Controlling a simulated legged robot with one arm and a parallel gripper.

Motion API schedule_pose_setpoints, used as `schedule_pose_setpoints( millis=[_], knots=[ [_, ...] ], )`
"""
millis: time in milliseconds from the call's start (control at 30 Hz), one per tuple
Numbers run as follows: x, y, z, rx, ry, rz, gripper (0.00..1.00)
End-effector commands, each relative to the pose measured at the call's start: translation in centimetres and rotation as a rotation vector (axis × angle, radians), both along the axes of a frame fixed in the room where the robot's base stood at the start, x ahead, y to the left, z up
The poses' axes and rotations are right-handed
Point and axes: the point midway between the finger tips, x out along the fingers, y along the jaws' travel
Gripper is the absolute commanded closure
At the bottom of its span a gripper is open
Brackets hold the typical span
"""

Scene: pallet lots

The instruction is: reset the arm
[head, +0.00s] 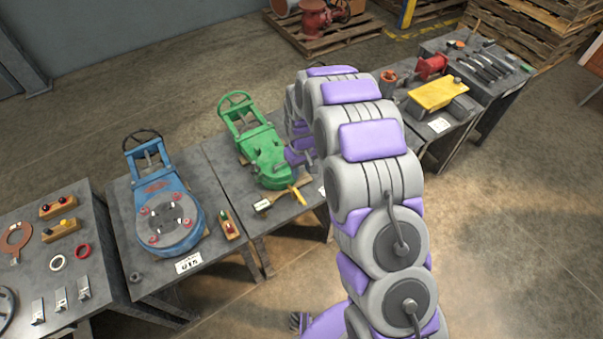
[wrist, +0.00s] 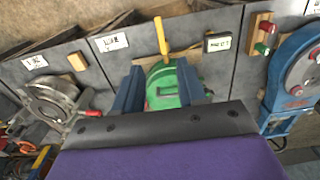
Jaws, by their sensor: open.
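My arm arches from the lower right of the head view over the tables. My gripper (head: 300,156) is at the green valve body (head: 262,150), largely hidden behind the arm. In the wrist view my gripper (wrist: 160,78) shows two blue-grey fingers spread apart, with the green valve body (wrist: 168,92) seen between them. I cannot tell whether the fingers touch it. A yellow handle (wrist: 160,36) points away from the valve; it also shows in the head view (head: 298,194).
A blue valve (head: 166,212) stands on the table to the left, with a labelled card (head: 189,263). The far-left table (head: 40,205) holds small parts. Tools and a yellow part (head: 437,93) lie on tables to the right. Pallets (head: 325,38) stand behind. The floor at right is clear.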

Motion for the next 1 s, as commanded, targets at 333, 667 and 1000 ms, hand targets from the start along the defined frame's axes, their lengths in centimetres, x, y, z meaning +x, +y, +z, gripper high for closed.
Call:
schedule_pose_setpoints(
  millis=[333, 667, 1000],
  knots=[
    [0.0, 0.0, 0.1, 0.0, 0.0, 0.0, 0.6],
    [-0.2, -0.3, 0.8, 0.001, 0.001, -0.007, 0.6],
    [-4.9, -4.4, 9.6, 0.002, 0.025, -0.106, 0.6]
  ],
)
